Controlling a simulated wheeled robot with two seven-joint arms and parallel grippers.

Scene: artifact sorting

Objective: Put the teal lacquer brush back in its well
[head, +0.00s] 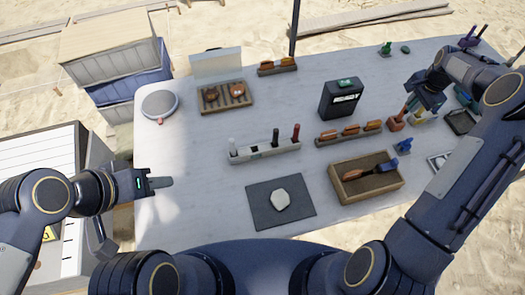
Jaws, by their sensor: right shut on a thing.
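A long pale rack (265,152) stands mid-table. Upright in it are a white piece (232,147), a black-handled brush (275,138) and a red-handled brush (296,133). A dark gap shows in the rack between the white and black ones. I cannot make out a teal brush for certain. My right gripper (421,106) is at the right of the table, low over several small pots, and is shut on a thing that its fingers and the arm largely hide. My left gripper (165,183) is empty over the left table edge; its jaw opening is not clear.
A wooden tray (345,197) with a brush lies front right, beside a dark mat (257,214) with a pale stone. A black box (341,98), an orange-topped rack (350,134) and a tray of brown pieces (226,97) stand further back. Table left of the pale rack is clear.

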